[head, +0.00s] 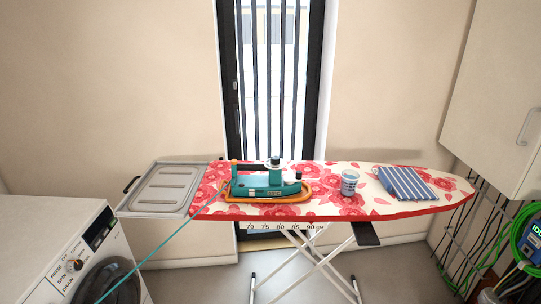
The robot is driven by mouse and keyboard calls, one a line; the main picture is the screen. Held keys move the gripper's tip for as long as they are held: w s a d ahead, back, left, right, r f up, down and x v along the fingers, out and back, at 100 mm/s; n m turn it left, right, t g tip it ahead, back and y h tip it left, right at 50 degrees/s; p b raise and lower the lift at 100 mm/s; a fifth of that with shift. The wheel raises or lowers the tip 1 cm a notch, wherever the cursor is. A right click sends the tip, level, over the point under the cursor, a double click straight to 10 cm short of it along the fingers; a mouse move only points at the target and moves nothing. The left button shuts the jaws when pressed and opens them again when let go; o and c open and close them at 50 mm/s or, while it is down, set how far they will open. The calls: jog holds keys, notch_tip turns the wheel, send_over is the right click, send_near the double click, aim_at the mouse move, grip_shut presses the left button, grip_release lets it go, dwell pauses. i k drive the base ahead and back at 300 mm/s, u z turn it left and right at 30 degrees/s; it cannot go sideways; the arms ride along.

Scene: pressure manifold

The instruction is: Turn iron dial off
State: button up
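A teal iron (264,185) with an orange base sits on a red-and-white floral ironing board (320,210), left of the board's middle. A dark round knob with a light top, perhaps the dial (275,162), stands on top of the iron; its setting is too small to read. A teal cord runs from the iron down to the lower left. My gripper is not in view.
A cup (349,182) and a folded blue striped cloth (405,184) lie on the board's right half. A white washing machine (62,260) stands at lower left. A wall cabinet (495,90), cables and a green hose (527,240) are at right. A barred glass door (275,80) is behind.

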aim_at(275, 160)
jog(key=z, duration=0.1)
jog(key=i, duration=2.15)
jog(key=u, duration=0.35)
jog(key=i, duration=0.45)
jog(key=u, duration=0.25)
